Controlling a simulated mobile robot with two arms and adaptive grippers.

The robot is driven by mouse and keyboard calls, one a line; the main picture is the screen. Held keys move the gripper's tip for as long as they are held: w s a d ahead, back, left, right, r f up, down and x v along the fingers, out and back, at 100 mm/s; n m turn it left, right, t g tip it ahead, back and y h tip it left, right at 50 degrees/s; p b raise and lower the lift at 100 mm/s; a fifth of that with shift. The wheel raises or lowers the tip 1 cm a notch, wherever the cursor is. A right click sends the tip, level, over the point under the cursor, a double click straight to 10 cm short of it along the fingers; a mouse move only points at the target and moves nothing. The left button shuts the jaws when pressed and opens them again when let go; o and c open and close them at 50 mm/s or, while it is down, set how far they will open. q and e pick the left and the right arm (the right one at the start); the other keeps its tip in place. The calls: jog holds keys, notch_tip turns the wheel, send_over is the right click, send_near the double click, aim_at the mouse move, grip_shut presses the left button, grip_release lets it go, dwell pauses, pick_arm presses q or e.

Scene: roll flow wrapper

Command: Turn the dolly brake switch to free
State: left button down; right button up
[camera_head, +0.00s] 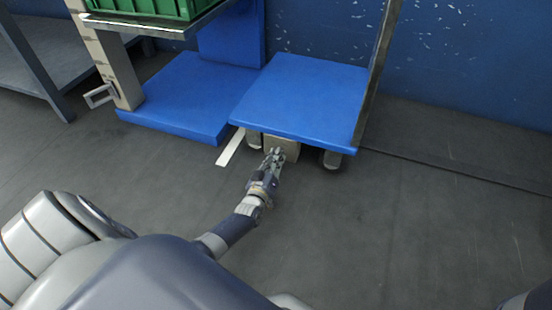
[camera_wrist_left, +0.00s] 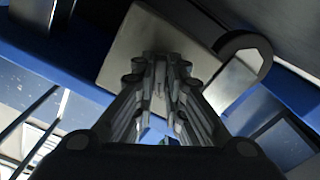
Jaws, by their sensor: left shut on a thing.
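The dolly (camera_head: 300,95) has a flat blue deck on small wheels. A beige metal box (camera_head: 291,148) sits under its front edge, and its flat plate (camera_wrist_left: 125,50) shows in the left wrist view. My left gripper (camera_head: 276,153) reaches up to the front of this box. In the left wrist view, its fingers (camera_wrist_left: 160,68) are closed together at the plate. They are shut on the brake switch, which they hide almost wholly, so its setting cannot be read. My right gripper is out of view.
A wheel (camera_head: 332,159) stands right of the box. A second blue platform (camera_head: 185,95) adjoins the dolly, with a green crate (camera_head: 150,8) above. The grey floor (camera_head: 400,220) at the right is clear.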

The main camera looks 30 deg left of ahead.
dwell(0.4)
pick_arm(q)
jog(key=c, duration=1.7)
grip_release()
jog(key=shift+o, duration=0.2)
